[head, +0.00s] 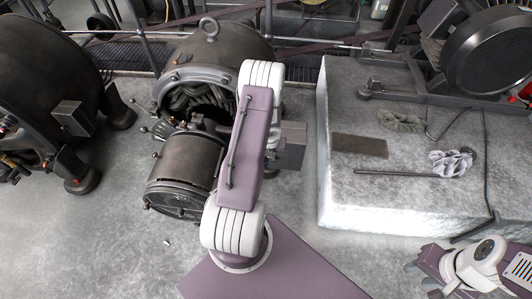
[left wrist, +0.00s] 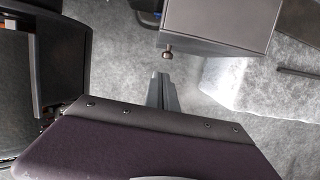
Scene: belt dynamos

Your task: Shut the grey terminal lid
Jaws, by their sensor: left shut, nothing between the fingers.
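The grey terminal box (head: 291,147) is on the right side of the middle dynamo, partly behind my left arm in the head view. In the left wrist view its smooth grey casing (left wrist: 222,22) fills the upper right, with a small round knob (left wrist: 168,53) at its lower left. I cannot tell how far the lid stands open. My left gripper (left wrist: 162,80) is shut and empty, just below the knob in that picture, with no contact visible. It is hidden in the head view. My right gripper (head: 420,273) is at the lower right, away from the box; its jaw state is unclear.
The middle dynamo (head: 185,165) stands close left of my left arm. Another dynamo (head: 45,70) is at the far left. A pale stone block (head: 350,210) on the right carries a brown mat (head: 360,146), rags (head: 452,163) and a rod (head: 395,173). The floor at lower left is mostly clear.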

